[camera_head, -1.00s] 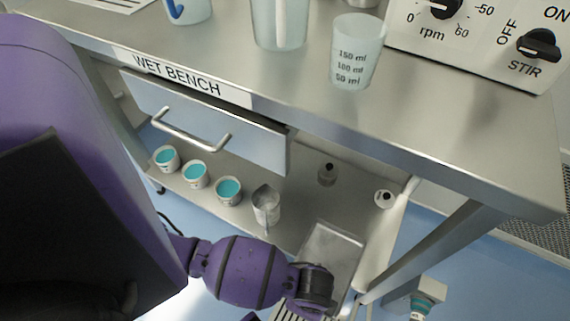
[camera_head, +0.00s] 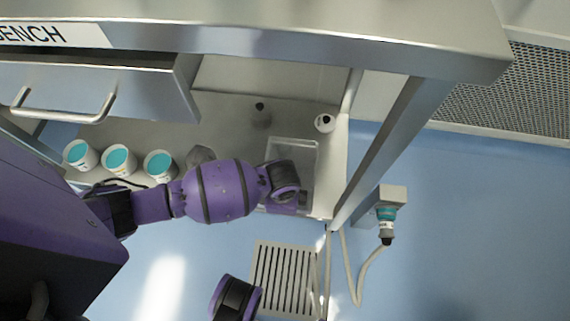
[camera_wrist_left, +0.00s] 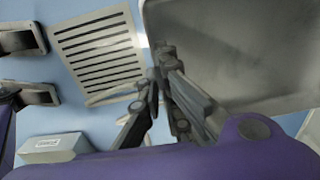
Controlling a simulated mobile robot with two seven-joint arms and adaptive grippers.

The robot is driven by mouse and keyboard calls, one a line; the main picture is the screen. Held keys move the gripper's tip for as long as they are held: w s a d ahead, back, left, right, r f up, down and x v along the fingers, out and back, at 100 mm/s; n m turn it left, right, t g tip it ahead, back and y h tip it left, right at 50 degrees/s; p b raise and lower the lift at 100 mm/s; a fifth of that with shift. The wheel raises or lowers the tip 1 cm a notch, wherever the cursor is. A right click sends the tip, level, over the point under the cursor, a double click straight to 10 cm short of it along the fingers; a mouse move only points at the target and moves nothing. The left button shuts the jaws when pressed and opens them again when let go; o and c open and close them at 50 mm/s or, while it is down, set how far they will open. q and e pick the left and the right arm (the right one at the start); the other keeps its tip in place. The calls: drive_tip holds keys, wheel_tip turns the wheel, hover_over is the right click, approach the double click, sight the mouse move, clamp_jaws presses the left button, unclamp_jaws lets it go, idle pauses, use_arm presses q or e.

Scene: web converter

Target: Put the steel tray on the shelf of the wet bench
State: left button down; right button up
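The steel tray (camera_head: 306,165) is a shallow grey rectangle over the right end of the wet bench's lower shelf (camera_head: 228,125). I cannot tell whether it rests on the shelf or hangs just above it. In the left wrist view the tray (camera_wrist_left: 245,50) fills the upper right. My left gripper (camera_wrist_left: 160,68) is shut on the tray's near edge there; in the head view my wrist hides its fingers. My right wrist shows low in the head view, away from the tray. My right gripper (camera_wrist_left: 32,68) shows at the left of the left wrist view, its fingers apart and empty.
Several white cups with teal contents (camera_head: 117,160) and a steel jug (camera_head: 200,156) stand left of the tray. A grey bottle (camera_head: 261,115) and a white bottle (camera_head: 325,123) stand behind it. A bench leg (camera_head: 395,140) is at the right. A drawer (camera_head: 95,90) hangs above.

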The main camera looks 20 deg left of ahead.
use_arm(q)
drive_tip(key=shift+w+a+f+b, duration=0.2)
drive_tip(key=shift+w+f+b, duration=0.2)
drive_tip(key=shift+w+f, duration=0.35)
wheel_tip(320, 180, down, 3)
drive_tip(key=shift+f+b, duration=0.2)
drive_tip(key=shift+b, duration=0.6)
drive_tip(key=shift+w+r, duration=0.1)
use_arm(e)
drive_tip(key=f, duration=0.1)
drive_tip(key=s+f, duration=0.1)
drive_tip(key=f, duration=0.1)
use_arm(q)
drive_tip(key=c, duration=2)
unclamp_jaws()
drive_tip(key=r+p, duration=0.2)
drive_tip(key=r, duration=0.2)
drive_tip(key=r+p, duration=0.1)
drive_tip(key=r, duration=0.3)
drive_tip(key=r+p, duration=0.2)
drive_tip(key=r, duration=0.2)
drive_tip(key=shift+s+p, duration=0.25)
drive_tip(key=shift+p, duration=0.05)
use_arm(e)
wheel_tip(320, 180, up, 6)
drive_tip(key=w, duration=0.1)
drive_tip(key=shift+w+r, duration=0.15)
drive_tip(key=shift+w, duration=0.05)
